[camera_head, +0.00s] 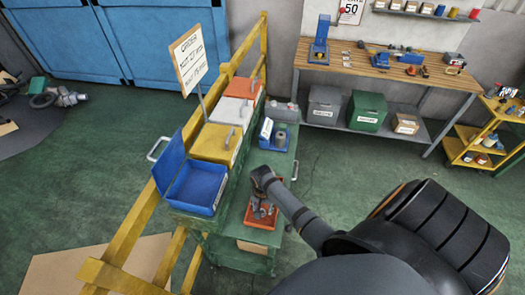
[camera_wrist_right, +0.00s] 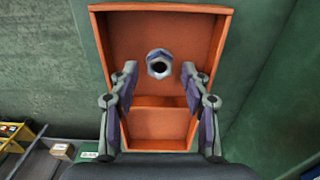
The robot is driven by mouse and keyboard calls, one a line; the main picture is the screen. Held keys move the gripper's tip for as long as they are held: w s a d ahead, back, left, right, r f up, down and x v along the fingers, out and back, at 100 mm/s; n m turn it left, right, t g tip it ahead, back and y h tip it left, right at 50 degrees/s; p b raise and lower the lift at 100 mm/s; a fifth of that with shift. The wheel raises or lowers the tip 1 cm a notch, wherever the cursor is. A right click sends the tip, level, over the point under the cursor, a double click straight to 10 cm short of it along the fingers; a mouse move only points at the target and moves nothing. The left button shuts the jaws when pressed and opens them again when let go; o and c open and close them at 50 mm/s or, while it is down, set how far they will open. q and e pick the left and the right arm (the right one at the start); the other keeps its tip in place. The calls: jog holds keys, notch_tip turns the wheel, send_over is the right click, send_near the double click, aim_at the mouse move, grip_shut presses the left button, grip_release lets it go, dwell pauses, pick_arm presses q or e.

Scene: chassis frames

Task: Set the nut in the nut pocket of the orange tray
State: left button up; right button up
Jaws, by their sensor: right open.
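The orange tray (camera_head: 268,222) sits on a green cart, under my right arm in the head view. In the right wrist view the tray (camera_wrist_right: 158,134) has a larger far compartment and a smaller near one, split by a low divider. The metal nut (camera_wrist_right: 159,64) is in the larger compartment, apart from the walls. My right gripper (camera_wrist_right: 160,76) is open above the tray, with a finger to each side of the nut and a gap on both sides. In the head view the right gripper (camera_head: 262,208) hides part of the tray and the nut. My left gripper is not in view.
An open blue box (camera_head: 200,186) stands left of the tray, with yellow (camera_head: 217,144), white and orange boxes behind it. A blue item (camera_head: 280,139) lies on the cart's far end. A yellow rail (camera_head: 140,215) runs along the left. A workbench (camera_head: 390,68) stands at the back.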

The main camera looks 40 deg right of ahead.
aim_at(263, 210)
notch_tip(263, 210, up, 12)
jog(key=b, duration=0.2)
jog(key=shift+f, duration=0.15)
dwell(0.4)
